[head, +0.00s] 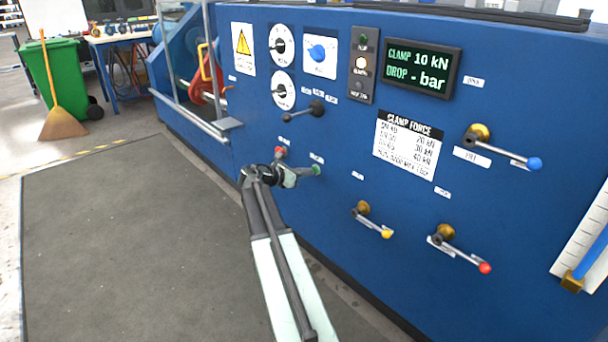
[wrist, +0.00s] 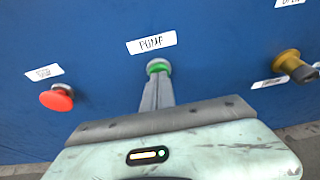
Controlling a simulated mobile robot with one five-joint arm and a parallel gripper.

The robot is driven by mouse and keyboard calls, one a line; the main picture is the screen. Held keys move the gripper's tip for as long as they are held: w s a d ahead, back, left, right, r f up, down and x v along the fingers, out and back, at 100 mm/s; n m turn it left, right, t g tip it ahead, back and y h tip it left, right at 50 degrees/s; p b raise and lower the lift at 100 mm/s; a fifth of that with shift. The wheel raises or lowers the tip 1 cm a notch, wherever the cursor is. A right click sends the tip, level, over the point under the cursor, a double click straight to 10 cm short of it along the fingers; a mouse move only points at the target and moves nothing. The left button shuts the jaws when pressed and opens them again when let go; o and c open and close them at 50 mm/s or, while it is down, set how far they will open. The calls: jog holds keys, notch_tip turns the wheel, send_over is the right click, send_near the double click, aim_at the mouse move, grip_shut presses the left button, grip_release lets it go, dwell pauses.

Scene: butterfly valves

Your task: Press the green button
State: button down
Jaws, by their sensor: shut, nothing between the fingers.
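The green button (wrist: 158,66) sits on the blue panel under a white label reading "PUMP" (wrist: 151,43). My gripper (wrist: 158,80) is shut and empty. In the wrist view its fingertips reach up to the lower edge of the button and overlap it; I cannot tell whether they touch or press it. In the head view my gripper (head: 312,171) points at the panel, and the green button (head: 317,170) shows at its tip, partly covered.
A red button (wrist: 56,97) is left of the green one; it also shows in the head view (head: 281,152). A brass valve (wrist: 294,66) is to the right. The grey floor mat (head: 120,240) is clear.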

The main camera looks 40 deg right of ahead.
jog(key=shift+s+d+r, duration=0.1)
jog(key=shift+d+r, duration=0.1)
jog(key=shift+d, duration=0.9)
jog(key=f+p+v, duration=0.1)
jog(key=p+v, duration=0.2)
jog(key=v, duration=1.1)
jog(key=shift+a, duration=0.55)
jog(key=shift+f, duration=0.2)
